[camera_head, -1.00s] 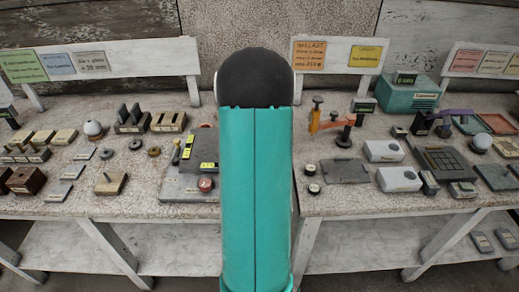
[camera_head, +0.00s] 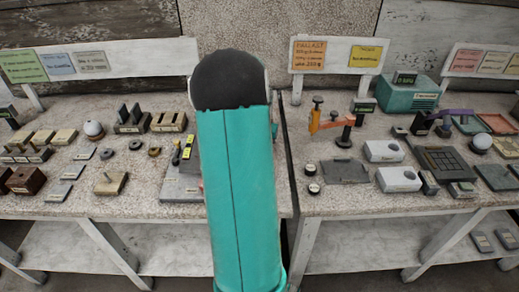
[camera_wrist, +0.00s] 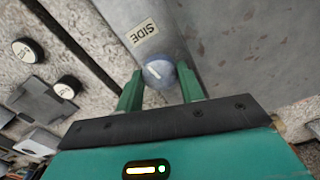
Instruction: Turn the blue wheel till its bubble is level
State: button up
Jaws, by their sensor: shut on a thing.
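The blue wheel (camera_wrist: 158,73) shows in the wrist view as a small round blue-grey knob with a white mark on its face. My gripper (camera_wrist: 160,84) has its two green fingers on either side of the wheel and is shut on it. The wheel sits at the edge of a grey plate with a label reading SIDE (camera_wrist: 142,32). I cannot make out a bubble in either view. In the head view my teal arm hides the gripper and the wheel.
In the head view a grey panel (camera_head: 182,189) shows partly, left of my arm. A dark plate (camera_head: 344,171) and two small round knobs lie to the right. Two round white-topped pieces (camera_wrist: 27,50) lie at the left of the wrist view. Both benches hold many small objects.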

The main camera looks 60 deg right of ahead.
dwell(0.4)
jog(key=o, duration=1)
jog(key=shift+w, duration=0.1)
